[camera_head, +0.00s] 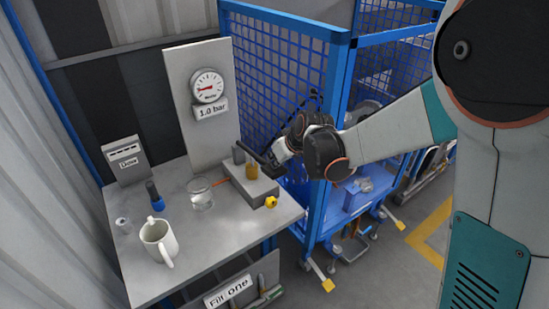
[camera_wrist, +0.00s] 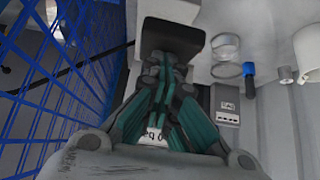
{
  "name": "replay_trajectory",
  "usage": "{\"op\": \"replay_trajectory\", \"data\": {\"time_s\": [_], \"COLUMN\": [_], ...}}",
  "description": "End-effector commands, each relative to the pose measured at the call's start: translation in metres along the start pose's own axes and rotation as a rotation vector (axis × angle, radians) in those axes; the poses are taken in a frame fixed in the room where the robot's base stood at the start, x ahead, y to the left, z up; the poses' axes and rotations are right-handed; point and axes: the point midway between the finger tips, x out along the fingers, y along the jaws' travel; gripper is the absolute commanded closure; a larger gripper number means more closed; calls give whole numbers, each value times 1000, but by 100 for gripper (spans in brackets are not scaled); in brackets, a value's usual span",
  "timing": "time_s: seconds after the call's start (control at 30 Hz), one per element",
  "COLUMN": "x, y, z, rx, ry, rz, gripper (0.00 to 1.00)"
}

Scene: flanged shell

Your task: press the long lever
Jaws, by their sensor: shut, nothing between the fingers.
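A dark lever (camera_head: 254,154) rises from a grey block (camera_head: 262,190) at the right end of the grey table and slants down to the right. My gripper (camera_head: 277,157) is shut and empty at the lever's right end. In the wrist view, my gripper's fingertips (camera_wrist: 170,62) are together just below a wide dark pad (camera_wrist: 172,38), which looks like the lever's end. I cannot tell whether they touch it. An amber cylinder (camera_head: 251,170) stands on the block beneath the lever. My fingers hide part of what lies behind them.
The grey table (camera_head: 180,280) holds a white mug (camera_head: 160,243), a clear glass (camera_head: 201,195), a blue-based dark object (camera_head: 154,198) and a dosing box (camera_head: 126,160). A gauge panel (camera_head: 195,135) stands behind. A blue mesh cage (camera_head: 275,75) is close beside my gripper.

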Motion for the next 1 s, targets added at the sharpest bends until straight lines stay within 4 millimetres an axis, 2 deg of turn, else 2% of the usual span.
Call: {"op": "replay_trajectory", "data": {"time_s": [0.03,0.3,0.5,0.7,1.0], "x": [9,31,55,67,68], "y": [0,0,0,0,0], "z": [11,39,61,71,74], "rx": [3,2,1,0,-2], "ry": [25,139,145,143,137], "rz": [1,1,2,1,2], "gripper": [100,100,100,100,100]}}
